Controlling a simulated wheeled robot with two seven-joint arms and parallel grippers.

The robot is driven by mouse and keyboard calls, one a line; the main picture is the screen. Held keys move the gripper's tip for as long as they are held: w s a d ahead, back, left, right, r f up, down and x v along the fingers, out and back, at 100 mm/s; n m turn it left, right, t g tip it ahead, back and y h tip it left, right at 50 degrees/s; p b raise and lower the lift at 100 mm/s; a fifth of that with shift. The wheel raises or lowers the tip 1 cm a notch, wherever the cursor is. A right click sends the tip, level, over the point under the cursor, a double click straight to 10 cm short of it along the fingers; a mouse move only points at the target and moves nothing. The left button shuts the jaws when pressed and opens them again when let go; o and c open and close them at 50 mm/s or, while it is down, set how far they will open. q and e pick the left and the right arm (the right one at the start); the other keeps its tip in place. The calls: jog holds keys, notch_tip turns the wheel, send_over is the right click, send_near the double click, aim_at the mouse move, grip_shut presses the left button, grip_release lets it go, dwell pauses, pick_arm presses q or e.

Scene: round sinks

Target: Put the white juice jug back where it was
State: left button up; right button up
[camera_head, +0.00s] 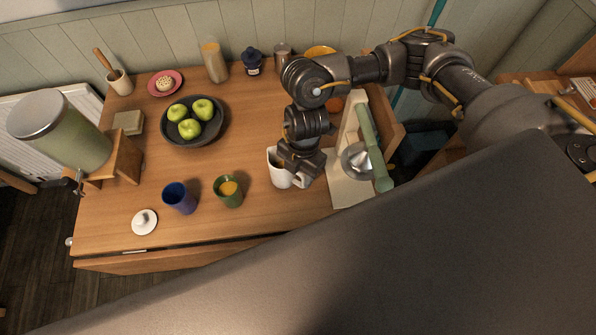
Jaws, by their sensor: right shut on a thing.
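The white juice jug (279,178) is at the front right of the wooden table, right of the green cup. My right arm comes in from the upper right, and its gripper (298,174) is shut on the jug at its right side. The gripper and wrist cover the jug's right part and some of its top. The jug looks upright; I cannot tell whether its base touches the table. My left gripper is not in view.
A green cup (228,193) with orange juice and a blue cup (180,199) stand left of the jug. A dark bowl (213,137) of green apples is behind them. A white stand with a green-handled press (370,150) is close on the right. Mid-table is partly clear.

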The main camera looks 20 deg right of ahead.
jog(key=shift+f+b, duration=0.45)
jog(key=shift+f, duration=0.2)
jog(key=o, duration=1.5)
jog(key=shift+c, duration=0.2)
notch_tip(320, 180, up, 11)
jog(key=w+d, duration=0.1)
jog(key=shift+d, duration=0.15)
jog(key=shift+f, duration=0.15)
